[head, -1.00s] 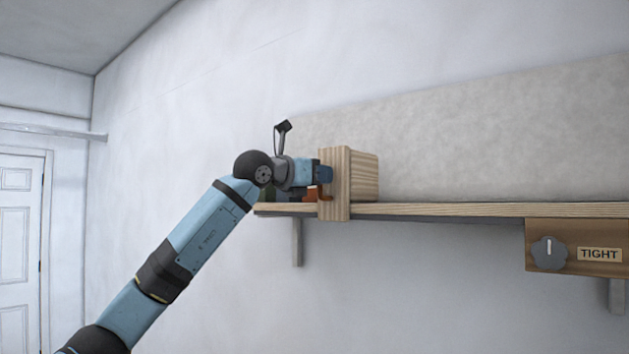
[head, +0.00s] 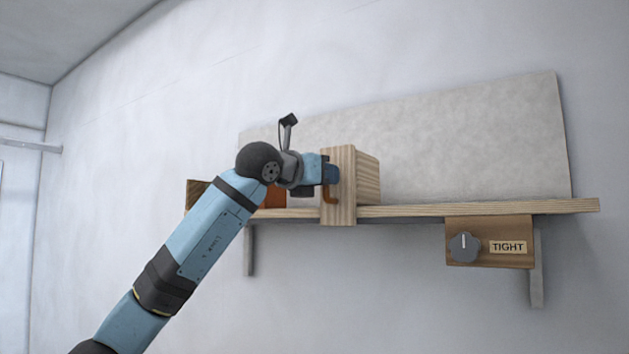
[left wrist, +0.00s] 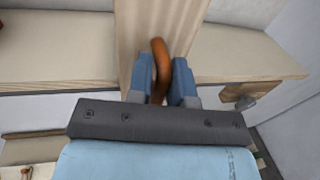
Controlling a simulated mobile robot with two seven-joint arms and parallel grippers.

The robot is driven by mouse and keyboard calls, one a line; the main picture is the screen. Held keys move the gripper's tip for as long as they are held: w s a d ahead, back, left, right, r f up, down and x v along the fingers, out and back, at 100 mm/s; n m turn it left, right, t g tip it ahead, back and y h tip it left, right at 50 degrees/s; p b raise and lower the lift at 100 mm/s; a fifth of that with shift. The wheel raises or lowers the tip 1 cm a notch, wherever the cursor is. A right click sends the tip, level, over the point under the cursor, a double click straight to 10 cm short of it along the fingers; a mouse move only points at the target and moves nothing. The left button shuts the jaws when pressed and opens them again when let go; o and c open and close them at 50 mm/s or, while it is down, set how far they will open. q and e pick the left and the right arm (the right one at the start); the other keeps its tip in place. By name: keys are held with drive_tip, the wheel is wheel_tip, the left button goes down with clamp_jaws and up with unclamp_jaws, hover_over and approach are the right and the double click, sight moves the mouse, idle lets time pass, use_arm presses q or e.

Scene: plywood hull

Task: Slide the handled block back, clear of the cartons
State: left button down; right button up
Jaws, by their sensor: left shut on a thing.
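The handled block (head: 339,185) is a tall pale wooden block standing on a shelf (head: 410,211), its front lip hanging over the shelf edge. My left gripper (head: 331,180) is shut on its orange-brown handle. In the left wrist view the curved handle (left wrist: 160,62) sits between the two blue fingers of the gripper (left wrist: 161,84). An orange-red carton (head: 274,197) stands left of the block, partly hidden by my arm, with a gap between them. A red bit at the left edge of the left wrist view (left wrist: 2,24) may be a carton. My right gripper is not in view.
A brown piece (head: 197,189) stands at the shelf's left end, partly behind my arm. A grey panel (head: 470,140) stands behind the shelf. A wooden box with a dial (head: 464,247) and a "TIGHT" label hangs below. The shelf right of the block is clear.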

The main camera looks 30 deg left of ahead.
use_arm(q)
drive_tip(key=shift+a, duration=0.1)
drive_tip(key=c, duration=1.1)
unclamp_jaws()
drive_tip(key=shift+c, duration=0.2)
drive_tip(key=b+v, duration=0.4)
drive_tip(key=v, duration=1)
drive_tip(key=shift+w+r, duration=0.1)
